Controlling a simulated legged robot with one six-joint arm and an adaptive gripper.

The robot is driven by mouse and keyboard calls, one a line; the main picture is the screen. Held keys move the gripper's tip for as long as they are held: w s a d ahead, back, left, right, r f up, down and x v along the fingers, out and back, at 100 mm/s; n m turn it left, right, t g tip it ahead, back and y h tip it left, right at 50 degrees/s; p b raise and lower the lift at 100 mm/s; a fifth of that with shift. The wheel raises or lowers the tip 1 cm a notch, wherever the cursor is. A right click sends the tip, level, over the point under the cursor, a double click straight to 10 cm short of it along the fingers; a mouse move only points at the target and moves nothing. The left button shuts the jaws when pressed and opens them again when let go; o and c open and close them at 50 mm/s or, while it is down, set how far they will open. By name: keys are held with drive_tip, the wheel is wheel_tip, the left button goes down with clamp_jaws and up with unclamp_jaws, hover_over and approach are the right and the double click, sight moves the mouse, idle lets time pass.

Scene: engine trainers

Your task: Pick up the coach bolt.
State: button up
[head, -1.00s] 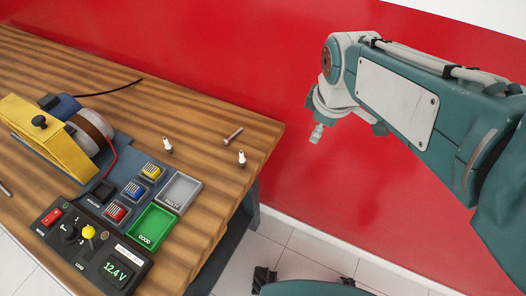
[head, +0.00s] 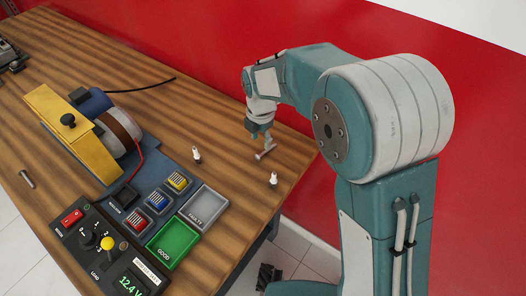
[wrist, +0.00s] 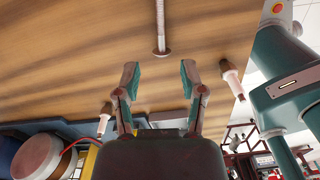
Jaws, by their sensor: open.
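My gripper (head: 258,136) is above the bench, just over the bolt in the head view. In the wrist view my gripper (wrist: 160,76) has its two fingers spread with bare wood between them. The bolt is in line with the gap and apart from the fingers. The bolt's upper part is cut off in the wrist view.
Spark plugs stand on either side, one left (head: 196,155) and one right (head: 273,180). The trainer with its yellow housing (head: 64,133), the grey tray (head: 205,208) and the green tray (head: 173,243) is to the left. The bench's right edge is close.

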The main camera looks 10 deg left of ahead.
sight(261, 154)
drive_tip(key=shift+a+f, duration=0.15)
drive_tip(key=shift+f, duration=0.3)
drive_tip(key=f, duration=0.5)
drive_tip(key=shift+s+d, duration=0.15)
drive_tip(key=shift+d, duration=0.15)
drive_tip(key=shift+a+f, duration=0.15)
drive_tip(key=shift+a, duration=0.2)
clamp_jaws()
drive_tip(key=shift+d, duration=0.2)
